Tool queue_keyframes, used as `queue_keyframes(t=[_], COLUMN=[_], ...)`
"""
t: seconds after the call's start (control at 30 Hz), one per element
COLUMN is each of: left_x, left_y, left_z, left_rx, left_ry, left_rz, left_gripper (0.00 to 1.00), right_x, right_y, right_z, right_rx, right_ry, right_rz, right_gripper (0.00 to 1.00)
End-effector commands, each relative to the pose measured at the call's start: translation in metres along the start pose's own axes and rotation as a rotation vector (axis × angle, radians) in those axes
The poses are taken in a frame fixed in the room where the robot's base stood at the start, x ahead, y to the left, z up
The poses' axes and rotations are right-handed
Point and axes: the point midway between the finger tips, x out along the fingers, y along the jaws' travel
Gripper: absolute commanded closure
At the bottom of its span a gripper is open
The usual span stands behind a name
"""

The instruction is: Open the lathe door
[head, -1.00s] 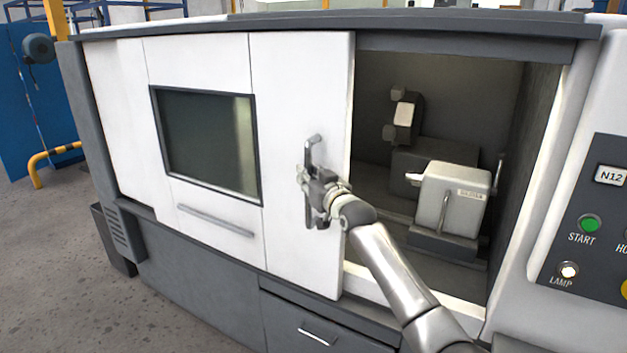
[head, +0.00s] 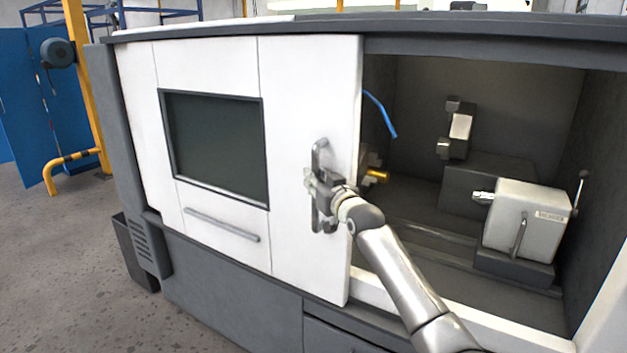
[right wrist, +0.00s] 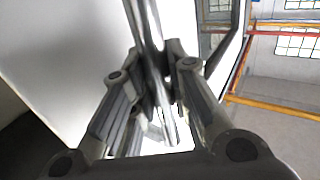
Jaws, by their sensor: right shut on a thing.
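The lathe door (head: 300,90) is a white sliding panel with a dark window (head: 217,145). It stands partly open, with the machine's inside showing to its right. A vertical grey handle (head: 320,158) sits near the door's right edge. My right gripper (head: 318,190) is shut on the handle at about its middle. In the right wrist view the handle (right wrist: 148,30) runs between the two fingers of my right gripper (right wrist: 160,85). My left gripper is not in view.
Inside the lathe are a light tailstock (head: 525,220), a tool turret (head: 460,130), a blue hose (head: 381,113) and a brass-coloured part (head: 377,177). A yellow rail (head: 75,160) and post stand at the far left. The grey floor (head: 60,260) at left is clear.

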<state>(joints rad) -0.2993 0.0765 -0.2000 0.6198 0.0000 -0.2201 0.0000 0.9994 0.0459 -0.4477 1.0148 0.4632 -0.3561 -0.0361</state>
Motion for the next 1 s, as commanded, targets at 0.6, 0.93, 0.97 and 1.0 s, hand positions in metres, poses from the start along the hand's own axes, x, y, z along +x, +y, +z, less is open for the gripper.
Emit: queue_keyframes(t=[0.6, 0.93, 0.97, 1.0], left_x=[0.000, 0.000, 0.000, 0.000], left_y=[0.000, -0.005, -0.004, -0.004], left_z=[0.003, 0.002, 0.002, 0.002], left_rx=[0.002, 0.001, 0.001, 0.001], left_ry=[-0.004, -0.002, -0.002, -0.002], left_rz=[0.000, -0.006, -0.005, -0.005], left_gripper=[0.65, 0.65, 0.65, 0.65], right_x=[0.000, -0.008, -0.011, -0.014], right_y=[0.001, 0.000, 0.001, 0.001], right_z=[0.001, 0.001, 0.002, 0.002], right_rx=[0.000, 0.001, 0.001, 0.000], right_ry=[-0.001, -0.001, -0.002, -0.001], right_rz=[0.001, -0.001, 0.000, 0.000], right_gripper=[0.61, 0.61, 0.61, 0.61])
